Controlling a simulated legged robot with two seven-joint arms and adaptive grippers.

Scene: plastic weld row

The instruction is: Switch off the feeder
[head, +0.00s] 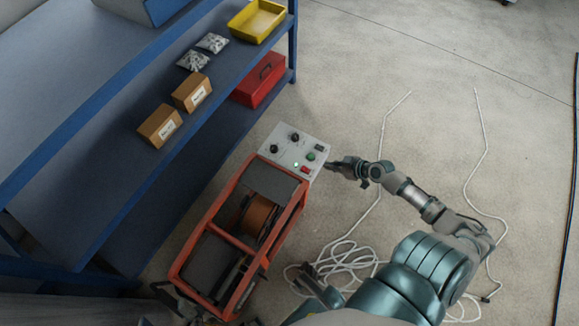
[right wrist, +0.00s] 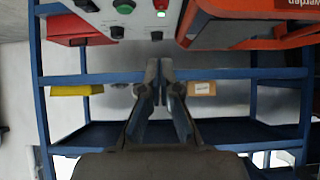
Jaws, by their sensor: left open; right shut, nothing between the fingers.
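The feeder is a cart with an orange-red frame (head: 291,218) around a copper-coloured reel (head: 258,216). Its pale grey control panel (head: 283,150) has black knobs, a green button (head: 311,156), a red switch (head: 305,170) and a lit green lamp (head: 296,165). The red switch (right wrist: 161,5) and green button (right wrist: 124,6) also show at the top of the right wrist view. My right gripper (head: 332,165) is shut and empty, just right of the panel; its fingertips (right wrist: 160,62) show in the wrist view. My left gripper (head: 306,277) is open at bottom centre, away from the panel.
A blue shelf rack (head: 95,180) stands left of the feeder, holding cardboard boxes (head: 192,93), a yellow bin (head: 256,20) and a red toolbox (head: 259,80). White cable (head: 350,258) lies coiled on the floor right of the feeder. Floor beyond the panel is open.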

